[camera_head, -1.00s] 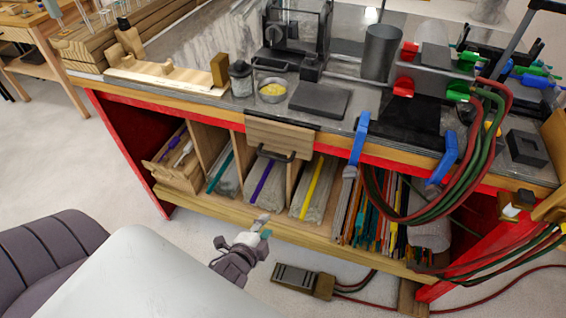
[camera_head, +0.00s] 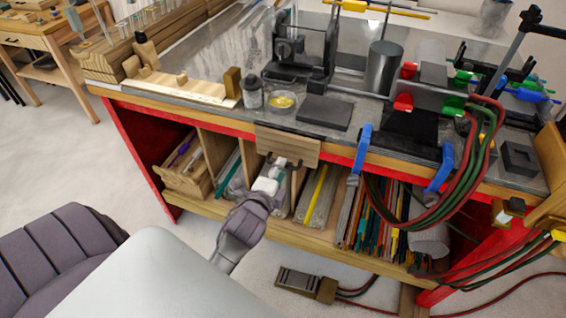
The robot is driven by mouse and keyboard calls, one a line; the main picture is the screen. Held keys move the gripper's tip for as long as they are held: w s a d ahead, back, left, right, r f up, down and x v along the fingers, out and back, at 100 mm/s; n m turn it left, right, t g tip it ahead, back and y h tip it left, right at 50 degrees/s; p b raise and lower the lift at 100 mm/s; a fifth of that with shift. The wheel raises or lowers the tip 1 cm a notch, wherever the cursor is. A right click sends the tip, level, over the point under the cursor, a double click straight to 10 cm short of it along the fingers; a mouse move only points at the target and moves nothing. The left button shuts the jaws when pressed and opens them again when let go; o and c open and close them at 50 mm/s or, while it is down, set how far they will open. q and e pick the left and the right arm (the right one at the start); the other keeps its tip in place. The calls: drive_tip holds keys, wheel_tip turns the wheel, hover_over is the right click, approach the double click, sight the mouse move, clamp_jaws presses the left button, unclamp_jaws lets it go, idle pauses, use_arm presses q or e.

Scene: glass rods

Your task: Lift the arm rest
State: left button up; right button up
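A wooden panel with a dark handle (camera_head: 288,147), which looks like the arm rest, hangs at the front edge of the workbench. It slopes down over the shelf opening. My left gripper (camera_head: 277,168) is just below the panel, at its handle, and partly hides the handle. The gripper is small and pale here, so I cannot tell whether its fingers are open or closed around the handle. My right gripper is not in view.
The workbench top (camera_head: 215,107) carries a black block (camera_head: 323,113), a jar and a small yellow-filled dish (camera_head: 282,103). Blue clamps (camera_head: 362,148) and red and green hoses are to the right. A foot pedal (camera_head: 305,283) lies on the floor.

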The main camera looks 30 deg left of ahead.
sight(284, 153)
use_arm(q)
drive_tip(key=shift+x, duration=1.4)
drive_tip(key=shift+c, duration=0.3)
clamp_jaws()
